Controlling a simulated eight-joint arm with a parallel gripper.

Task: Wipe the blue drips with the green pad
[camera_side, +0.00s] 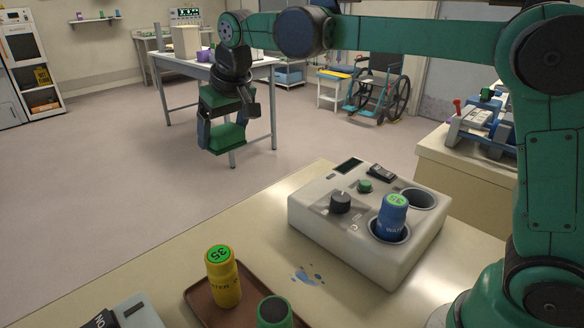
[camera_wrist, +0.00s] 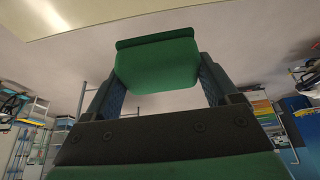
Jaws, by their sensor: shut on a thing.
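Blue drips (camera_side: 308,275) lie on the cream worktop, between the brown tray and the grey device. My gripper (camera_side: 222,137) is in the air, beyond the worktop's far left edge and away from the drips. It is shut on the green pad (camera_side: 228,139). In the wrist view the pad (camera_wrist: 157,64) sits between the two fingers of my gripper (camera_wrist: 158,82).
A brown tray (camera_side: 196,297) holds a yellow bottle (camera_side: 223,277) and a green one (camera_side: 274,312). A grey device (camera_side: 330,231) with a blue bottle (camera_side: 391,218) in one well stands right of the drips. The worktop (camera_side: 262,228) behind the drips is clear.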

